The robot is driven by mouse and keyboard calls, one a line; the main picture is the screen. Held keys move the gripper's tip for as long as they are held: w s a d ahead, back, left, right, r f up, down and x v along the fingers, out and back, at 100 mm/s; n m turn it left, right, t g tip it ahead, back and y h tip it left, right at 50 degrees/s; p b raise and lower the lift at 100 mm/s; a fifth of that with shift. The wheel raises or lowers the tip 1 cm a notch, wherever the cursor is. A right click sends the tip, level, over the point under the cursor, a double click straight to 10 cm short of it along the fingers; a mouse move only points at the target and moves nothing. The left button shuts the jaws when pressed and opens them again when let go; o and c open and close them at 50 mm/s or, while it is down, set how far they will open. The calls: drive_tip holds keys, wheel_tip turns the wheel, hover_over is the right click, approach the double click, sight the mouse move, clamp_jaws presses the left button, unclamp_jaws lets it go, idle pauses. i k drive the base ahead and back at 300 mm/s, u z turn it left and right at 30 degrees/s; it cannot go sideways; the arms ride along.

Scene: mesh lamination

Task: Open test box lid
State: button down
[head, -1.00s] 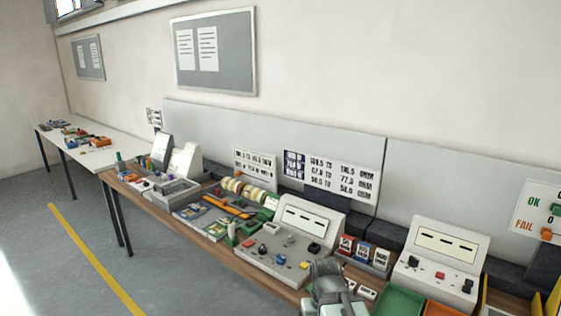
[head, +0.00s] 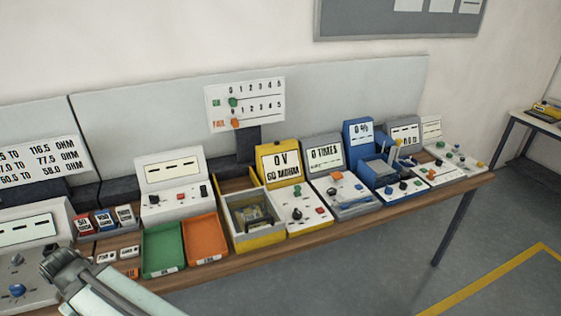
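My gripper's fingertips do not show.
A green tray (head: 163,250) and an orange tray (head: 205,240) sit left of the box. A white console (head: 172,185) stands behind them. A grey 0 TIMES unit (head: 325,156) and a blue unit (head: 358,138) stand to the right. Open floor (head: 400,265) lies in front of the bench.

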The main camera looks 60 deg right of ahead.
sight(247, 234)
drive_tip(key=z, duration=2.55)
drive_tip(key=k, duration=0.85)
drive_tip(key=u, duration=0.6)
drive_tip(key=i, duration=0.55)
drive_tip(key=z, duration=0.05)
